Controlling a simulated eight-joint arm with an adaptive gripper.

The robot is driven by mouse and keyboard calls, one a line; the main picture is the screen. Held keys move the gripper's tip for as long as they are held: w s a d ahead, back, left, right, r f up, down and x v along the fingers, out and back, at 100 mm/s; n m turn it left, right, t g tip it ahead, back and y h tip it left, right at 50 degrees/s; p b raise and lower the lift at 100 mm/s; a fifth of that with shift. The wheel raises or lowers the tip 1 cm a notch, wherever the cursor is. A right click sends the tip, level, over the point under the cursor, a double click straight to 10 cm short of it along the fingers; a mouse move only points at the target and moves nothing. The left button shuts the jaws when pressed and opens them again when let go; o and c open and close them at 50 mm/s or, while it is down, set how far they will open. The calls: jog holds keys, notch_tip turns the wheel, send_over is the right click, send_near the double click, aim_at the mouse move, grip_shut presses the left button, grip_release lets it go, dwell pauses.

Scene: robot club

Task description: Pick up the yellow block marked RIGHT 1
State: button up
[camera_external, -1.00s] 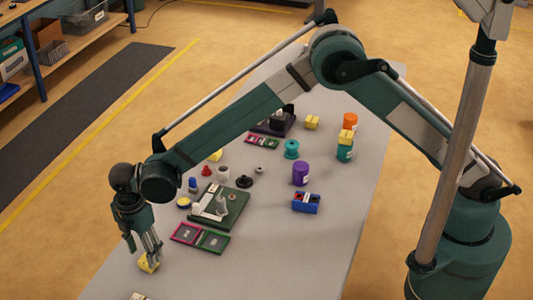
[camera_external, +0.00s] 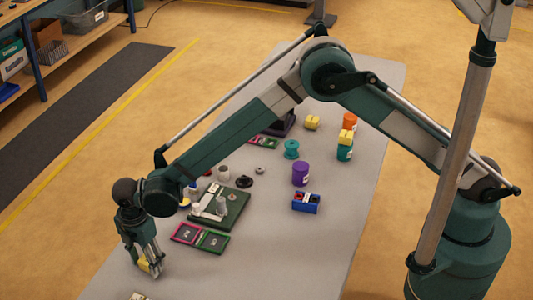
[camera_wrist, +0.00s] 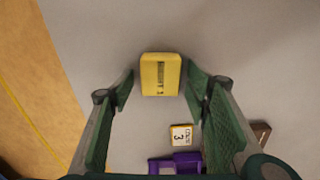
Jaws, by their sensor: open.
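A yellow block (camera_wrist: 160,75) with dark lettering on its face, too small to read surely, lies on the grey table. In the wrist view it sits between and slightly beyond my two green finger pads, with a gap on each side. My gripper (camera_wrist: 161,88) is open and points down at it. In the external view my gripper (camera_external: 148,266) is low at the table's near left end, and the yellow block (camera_external: 144,263) shows partly hidden among its fingers.
A small block marked 3 (camera_wrist: 181,135) and a purple object (camera_wrist: 175,164) show below in the wrist view. The pink-and-green frames (camera_external: 200,238) and a green board (camera_external: 236,210) lie right of my gripper. The table's left edge is close.

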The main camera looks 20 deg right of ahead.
aim_at(146, 261)
jog(key=shift+f, duration=0.1)
dwell(0.5)
jog(key=c, duration=1)
jog(key=shift+r+p, duration=0.3)
jog(key=shift+r, duration=4.75)
